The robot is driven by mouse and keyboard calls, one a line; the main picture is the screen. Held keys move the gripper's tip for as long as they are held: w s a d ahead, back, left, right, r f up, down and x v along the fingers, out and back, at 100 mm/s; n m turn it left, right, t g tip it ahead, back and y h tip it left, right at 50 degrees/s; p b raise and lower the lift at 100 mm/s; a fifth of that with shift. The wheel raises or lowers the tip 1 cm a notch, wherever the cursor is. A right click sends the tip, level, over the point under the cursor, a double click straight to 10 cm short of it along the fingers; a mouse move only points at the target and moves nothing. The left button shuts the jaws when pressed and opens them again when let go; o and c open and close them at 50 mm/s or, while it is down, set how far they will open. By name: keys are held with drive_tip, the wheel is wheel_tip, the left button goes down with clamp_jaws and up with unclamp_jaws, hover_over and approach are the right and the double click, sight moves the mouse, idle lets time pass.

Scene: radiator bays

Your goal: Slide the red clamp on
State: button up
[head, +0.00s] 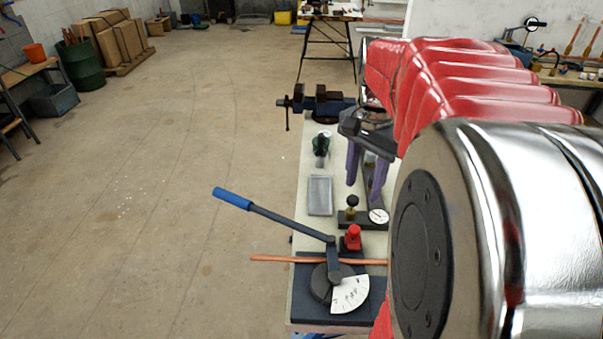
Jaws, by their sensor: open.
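The red clamp (353,238) is a small upright red piece on the bench, just behind the bending tool. The bending tool has a dark round body (322,284), a white scale plate (350,294) and a long lever with a blue grip (232,198). A copper pipe (275,258) lies across the tool and sticks out past the bench's left edge. My gripper (364,192) has purple fingers pointing down, apart and empty. In the picture it is above and slightly right of the red clamp, apart from it. My arm hides the bench's right side.
A grey tray (320,195), a dial gauge (378,216) on a dark base with a black knob (353,201), and a dark green item (321,144) stand on the bench. A vise (322,102) is at the far end.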

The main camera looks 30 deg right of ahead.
sight(355, 229)
wheel_tip(355, 229, down, 14)
drive_tip(key=shift+r, duration=0.1)
idle(0.7)
drive_tip(key=shift+c, duration=0.7)
clamp_jaws()
